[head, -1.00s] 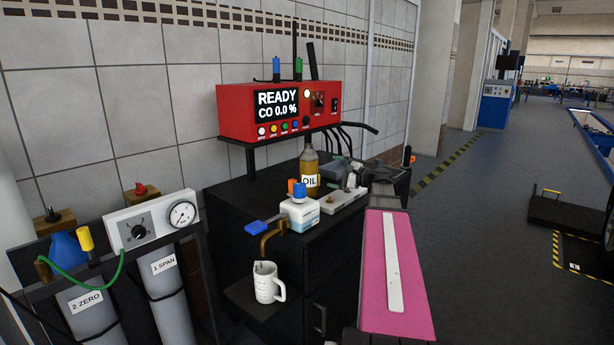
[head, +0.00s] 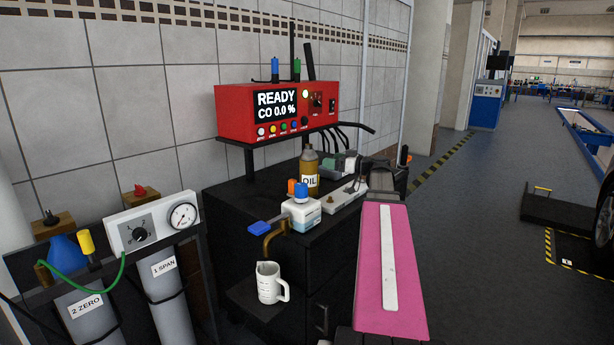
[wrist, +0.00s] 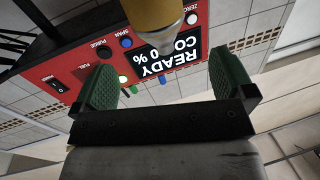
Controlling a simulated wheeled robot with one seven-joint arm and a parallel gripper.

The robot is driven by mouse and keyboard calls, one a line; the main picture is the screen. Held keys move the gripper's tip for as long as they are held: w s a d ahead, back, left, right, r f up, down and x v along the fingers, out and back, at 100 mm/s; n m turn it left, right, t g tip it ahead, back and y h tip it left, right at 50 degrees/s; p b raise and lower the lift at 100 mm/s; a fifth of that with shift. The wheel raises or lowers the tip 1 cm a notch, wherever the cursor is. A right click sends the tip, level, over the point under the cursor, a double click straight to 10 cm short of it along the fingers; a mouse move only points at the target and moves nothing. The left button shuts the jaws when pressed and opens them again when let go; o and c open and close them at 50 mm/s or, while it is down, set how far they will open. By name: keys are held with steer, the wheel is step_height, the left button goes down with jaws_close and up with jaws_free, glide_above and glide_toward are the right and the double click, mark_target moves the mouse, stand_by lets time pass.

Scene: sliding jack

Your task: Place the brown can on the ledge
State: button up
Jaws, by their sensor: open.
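The brown can (head: 309,172), a brown bottle-shaped container labelled OIL, stands upright on the black cabinet top, below the red analyser. In the wrist view, a yellow-brown can body with a pale tip (wrist: 155,15) shows at the top edge, beyond the fingertips and roughly between them. My gripper (wrist: 165,80) is open, with two green pads wide apart and nothing between them. In the head view my gripper (head: 336,164) is just right of the can, partly hidden by my pink arm. A low black shelf (head: 246,304) may be the ledge; I cannot tell for certain.
A white bottle with orange and blue caps (head: 301,212) stands in front of the can. A white jug (head: 269,283) stands on the low shelf. The red analyser (head: 236,115) is above and behind.

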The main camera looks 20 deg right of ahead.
mark_target(317, 158)
steer(key=shift+n, duration=0.5)
steer(key=x, duration=0.5)
steer(key=shift+w+a, duration=0.2)
steer(key=shift+w, duration=0.1)
steer(key=shift+f+x, duration=0.15)
steer(key=shift+x, duration=1.15)
steer(key=shift+f+x, duration=0.2)
steer(key=shift+x, duration=1.05)
steer(key=shift+w, duration=0.1)
steer(key=c, duration=1.8)
steer(key=shift+r, duration=0.15)
